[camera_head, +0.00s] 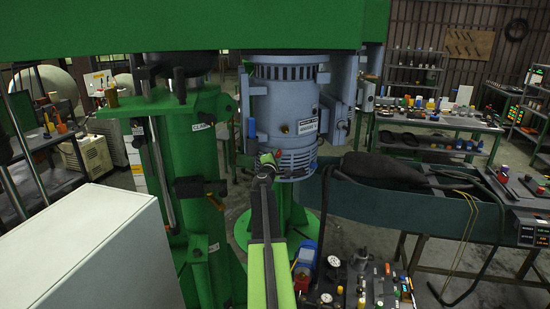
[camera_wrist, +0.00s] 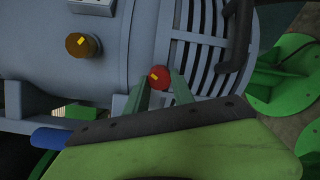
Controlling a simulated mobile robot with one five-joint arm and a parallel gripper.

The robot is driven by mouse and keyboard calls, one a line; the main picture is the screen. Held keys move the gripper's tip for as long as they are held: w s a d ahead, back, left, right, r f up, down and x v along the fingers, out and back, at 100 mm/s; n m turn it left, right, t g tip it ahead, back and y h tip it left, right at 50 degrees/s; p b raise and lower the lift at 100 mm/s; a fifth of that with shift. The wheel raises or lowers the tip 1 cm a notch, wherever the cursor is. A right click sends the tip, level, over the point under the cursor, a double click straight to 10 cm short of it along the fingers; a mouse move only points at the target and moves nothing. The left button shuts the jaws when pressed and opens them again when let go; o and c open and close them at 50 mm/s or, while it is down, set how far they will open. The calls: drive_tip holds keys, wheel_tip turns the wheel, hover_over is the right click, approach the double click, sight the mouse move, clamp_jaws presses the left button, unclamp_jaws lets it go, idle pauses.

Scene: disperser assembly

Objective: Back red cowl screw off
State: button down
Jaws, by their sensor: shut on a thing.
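The red cowl screw (camera_wrist: 159,78) is a round red head with a small yellow mark, on the grey-blue motor housing beside its ribbed cowl (camera_wrist: 205,45). In the wrist view, my gripper (camera_wrist: 158,90) has its two green fingers on either side of the screw and is shut on it. The screw still sits against the housing as far as I can tell. An amber knob (camera_wrist: 82,45) with a yellow mark stands apart on the housing.
A green column (camera_head: 185,150) stands close to the left of my arm. A dark green bench (camera_head: 400,205) with a black bundle lies to the right. A tray of small parts and gauges (camera_head: 365,285) is below right. A white box (camera_head: 95,250) fills the lower left.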

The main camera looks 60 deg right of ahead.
drive_tip(key=shift+s+d+n, duration=0.1)
drive_tip(key=shift+s+n, duration=0.05)
drive_tip(key=shift+n, duration=1.65)
drive_tip(key=c, duration=1.1)
unclamp_jaws()
drive_tip(key=shift+s, duration=0.1)
drive_tip(key=v, duration=1.7)
drive_tip(key=shift+a, duration=0.25)
drive_tip(key=shift+f, duration=0.1)
